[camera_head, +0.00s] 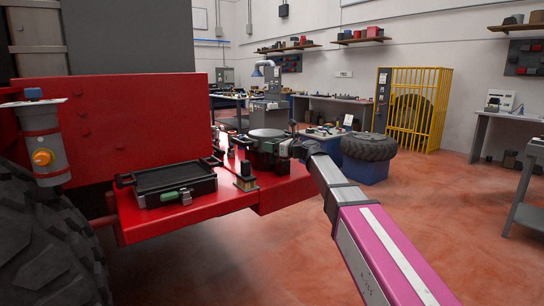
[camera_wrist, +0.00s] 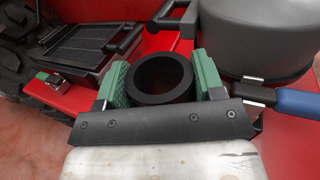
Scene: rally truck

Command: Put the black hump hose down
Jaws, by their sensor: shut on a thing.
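The black hump hose (camera_wrist: 163,76) is a short, thick ring in the middle of the wrist view, its round opening facing the camera. My gripper (camera_wrist: 160,80) has green pads on both sides of the hose and is shut on it. The red truck bed (camera_wrist: 165,40) lies beneath and beyond the hose; I cannot tell whether the hose touches it. In the head view my arm reaches to the right end of the red bed (camera_head: 195,208), where the hose is too small to make out clearly.
A black tray (camera_wrist: 85,45) lies left of the hose, and a grey round housing (camera_wrist: 262,40) stands close on its right. A blue-handled tool (camera_wrist: 300,104) is at the right. In the head view a big tire (camera_head: 370,147) rests on a blue stand (camera_head: 368,173). Open floor lies at right.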

